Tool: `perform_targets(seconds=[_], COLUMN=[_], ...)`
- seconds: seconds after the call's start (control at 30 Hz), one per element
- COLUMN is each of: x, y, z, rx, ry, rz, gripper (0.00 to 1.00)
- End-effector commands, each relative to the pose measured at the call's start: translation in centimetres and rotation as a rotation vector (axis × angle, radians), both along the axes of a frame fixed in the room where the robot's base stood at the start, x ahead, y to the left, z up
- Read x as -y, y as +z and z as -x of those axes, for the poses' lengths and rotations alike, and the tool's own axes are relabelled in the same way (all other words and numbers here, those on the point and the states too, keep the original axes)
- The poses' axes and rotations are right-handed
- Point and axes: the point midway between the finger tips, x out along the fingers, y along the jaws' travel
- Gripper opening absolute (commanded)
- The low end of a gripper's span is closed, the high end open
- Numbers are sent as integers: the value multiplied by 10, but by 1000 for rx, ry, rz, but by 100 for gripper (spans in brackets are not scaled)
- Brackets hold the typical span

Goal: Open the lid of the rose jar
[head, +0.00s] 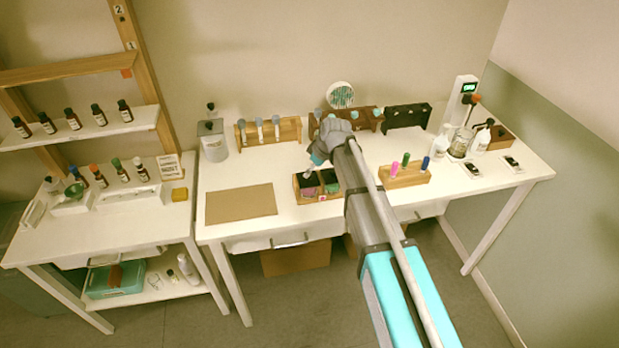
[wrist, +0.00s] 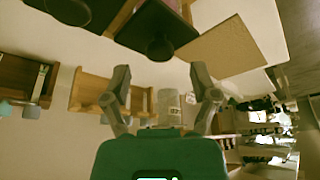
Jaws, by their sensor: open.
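A small wooden box (head: 301,199) on the main table holds two dark-lidded jars. The left jar (head: 308,187) looks pinkish and the right jar (head: 330,182) greenish. I cannot read which is the rose jar, though the pink tint fits the left one. In the wrist view, a dark lid with a round knob (wrist: 160,47) lies above the fingers, beside the brown mat. A second dark knob (wrist: 72,10) shows at the upper left. My gripper (head: 314,163) is just above and behind the box. Its fingers (wrist: 162,92) are open, with nothing held between them.
A brown mat (head: 240,204) lies left of the box. A grey canister (head: 213,141) and a wooden rack (head: 287,133) stand behind. A holder with coloured vials (head: 404,176) is to the right. The table's front edge is close to the box.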

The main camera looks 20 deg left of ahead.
Motion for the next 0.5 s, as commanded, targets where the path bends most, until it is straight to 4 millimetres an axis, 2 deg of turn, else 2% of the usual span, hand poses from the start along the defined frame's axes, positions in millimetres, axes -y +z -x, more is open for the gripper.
perform_targets(seconds=[0.03,0.2,0.5], x=[-2,-6,-10], y=[-8,-18,-24], z=[-1,-2,-2], rx=[0,0,0], ry=[0,1,1], rz=[0,0,0], gripper=[76,76,76])
